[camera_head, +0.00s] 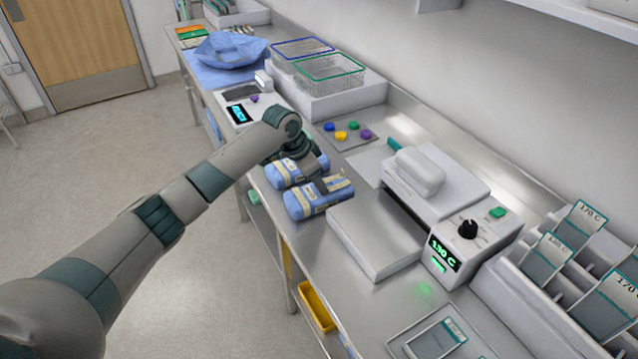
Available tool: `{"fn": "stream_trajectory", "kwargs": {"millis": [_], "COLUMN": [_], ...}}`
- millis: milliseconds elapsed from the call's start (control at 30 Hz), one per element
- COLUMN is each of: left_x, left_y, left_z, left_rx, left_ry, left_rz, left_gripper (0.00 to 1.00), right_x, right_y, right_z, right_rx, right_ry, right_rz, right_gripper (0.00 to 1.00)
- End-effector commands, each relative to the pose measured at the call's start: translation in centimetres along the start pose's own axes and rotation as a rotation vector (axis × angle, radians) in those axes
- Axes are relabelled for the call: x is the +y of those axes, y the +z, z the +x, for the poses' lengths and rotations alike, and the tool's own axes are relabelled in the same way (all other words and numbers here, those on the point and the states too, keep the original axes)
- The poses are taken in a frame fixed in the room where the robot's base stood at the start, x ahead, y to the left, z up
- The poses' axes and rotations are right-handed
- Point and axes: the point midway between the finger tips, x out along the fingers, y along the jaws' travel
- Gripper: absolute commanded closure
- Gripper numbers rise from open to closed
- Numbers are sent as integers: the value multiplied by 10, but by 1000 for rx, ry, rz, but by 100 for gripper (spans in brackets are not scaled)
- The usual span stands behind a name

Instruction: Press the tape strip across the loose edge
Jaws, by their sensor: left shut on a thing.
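Two blue wrapped packs lie side by side on the steel counter. The farther pack (283,175) is partly covered by my left arm's wrist. The nearer pack (305,207) has pale tape bands around it. My left gripper (326,184) is over the top of the nearer pack, pointing down, shut on a small pale tape strip (342,181) at its tips. The strip is at the pack's upper right side. I cannot tell whether it touches the wrap, and the loose edge is not clear. My right gripper is not in view.
A white sealing machine (440,185) with a green display stands right of the packs, a flat white block (375,240) before it. Coloured caps (345,134) lie on a plate behind. Wire baskets (330,70) and a blue sheet (228,55) are farther back. Pouch racks (560,285) stand at right.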

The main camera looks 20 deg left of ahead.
Motion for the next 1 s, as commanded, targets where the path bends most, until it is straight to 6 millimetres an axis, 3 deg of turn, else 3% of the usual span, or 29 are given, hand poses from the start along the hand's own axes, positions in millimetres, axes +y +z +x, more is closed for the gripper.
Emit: {"fn": "stream_trajectory", "kwargs": {"millis": [100,133,200,667,867,1000], "left_x": [0,0,0,0,0,-1], "left_y": [0,0,0,0,0,0], "left_z": [0,0,0,-4,-22,-46], "left_rx": [0,0,0,2,2,4], "left_ry": [0,0,0,0,-1,-2], "left_rz": [0,0,0,1,1,2], "left_gripper": [100,81,64,64,64,64], "right_x": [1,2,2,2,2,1], "right_y": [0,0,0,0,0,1], "right_z": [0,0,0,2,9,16], "right_rx": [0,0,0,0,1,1], "right_ry": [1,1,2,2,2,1], "right_rz": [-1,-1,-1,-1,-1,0], "right_gripper": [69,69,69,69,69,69]}}
